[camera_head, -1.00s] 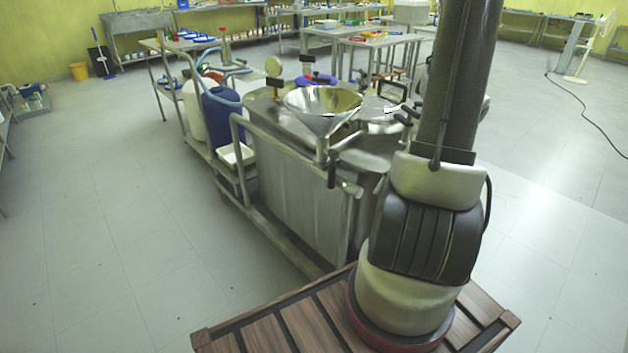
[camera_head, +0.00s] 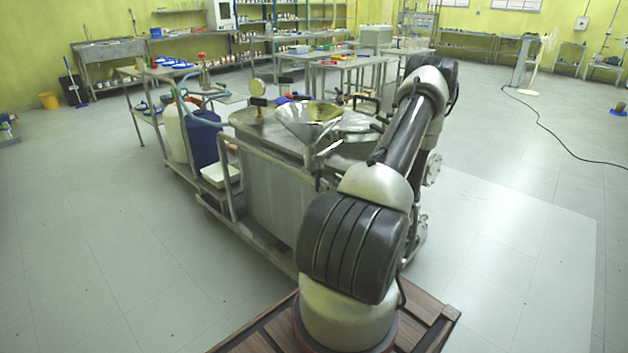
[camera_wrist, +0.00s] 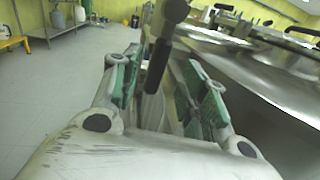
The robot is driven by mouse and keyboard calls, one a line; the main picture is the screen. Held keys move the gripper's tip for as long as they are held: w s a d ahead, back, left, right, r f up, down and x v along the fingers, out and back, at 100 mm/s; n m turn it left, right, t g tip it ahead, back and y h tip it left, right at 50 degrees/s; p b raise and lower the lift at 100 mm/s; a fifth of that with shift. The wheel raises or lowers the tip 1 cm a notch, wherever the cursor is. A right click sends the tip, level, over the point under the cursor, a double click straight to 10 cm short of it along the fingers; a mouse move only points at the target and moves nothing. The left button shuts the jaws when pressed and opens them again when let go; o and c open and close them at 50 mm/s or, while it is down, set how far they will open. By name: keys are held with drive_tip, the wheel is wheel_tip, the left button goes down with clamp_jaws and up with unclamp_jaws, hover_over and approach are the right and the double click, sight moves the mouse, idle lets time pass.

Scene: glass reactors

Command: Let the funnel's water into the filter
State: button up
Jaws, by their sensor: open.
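The metal funnel (camera_head: 308,116) stands above the lid of a large steel vessel (camera_head: 270,185), which looks like the filter, on a wheeled frame. Its wide mouth faces up; I cannot make out the water level. Below the funnel is its stem with a valve, partly covered by my arm. In the wrist view, a black valve handle (camera_wrist: 157,68) hangs down between the fingers of my gripper (camera_wrist: 162,62). The green-padded fingers are open, one on each side of the handle, with no clear grip on it. My gripper is hidden in the head view.
A steel rail (camera_head: 228,185) runs along the vessel's near left side. A blue drum (camera_head: 203,135) and a white drum (camera_head: 174,132) stand behind it, with a white tray (camera_head: 220,175) beside them. Floor (camera_head: 90,230) at the left is clear.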

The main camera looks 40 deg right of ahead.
sight(319, 177)
drive_tip(key=w, duration=0.7)
drive_tip(key=shift+d, duration=0.25)
clamp_jaws()
